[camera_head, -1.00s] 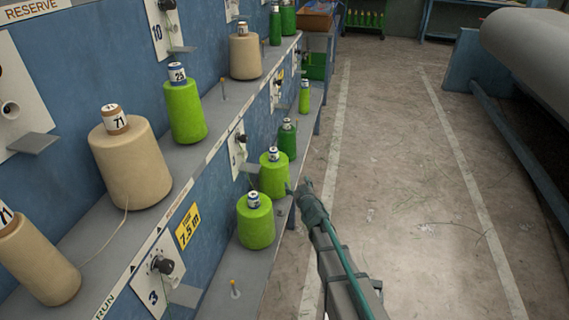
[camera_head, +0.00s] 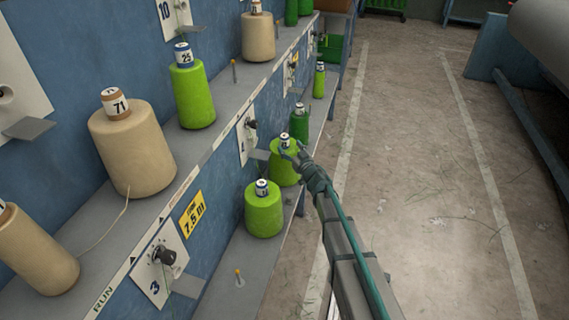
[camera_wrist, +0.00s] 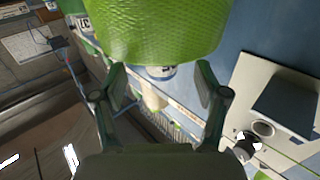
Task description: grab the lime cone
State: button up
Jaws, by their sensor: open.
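Several lime cones are in view, and I cannot tell which one the task means. A lime cone (camera_head: 286,174) stands upright on the lower shelf, with a small labelled tube tip on top. My gripper (camera_head: 293,150) is open at its top, from the right. In the wrist view this cone's lime body (camera_wrist: 155,32) fills the top, with its tube tip between the open fingers (camera_wrist: 162,78); I cannot tell if they touch. A second lime cone (camera_head: 263,212) stands nearer on the same shelf. Another (camera_head: 192,96) stands on the upper shelf.
Beige cones (camera_head: 131,150) stand on the upper shelf. Open floor (camera_head: 420,190) lies to the right.

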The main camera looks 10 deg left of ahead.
aim_at(287, 144)
jog(key=x, duration=0.5)
jog(key=shift+w+a+f+b, duration=0.1)
jog(key=shift+b, duration=0.25)
grip_shut()
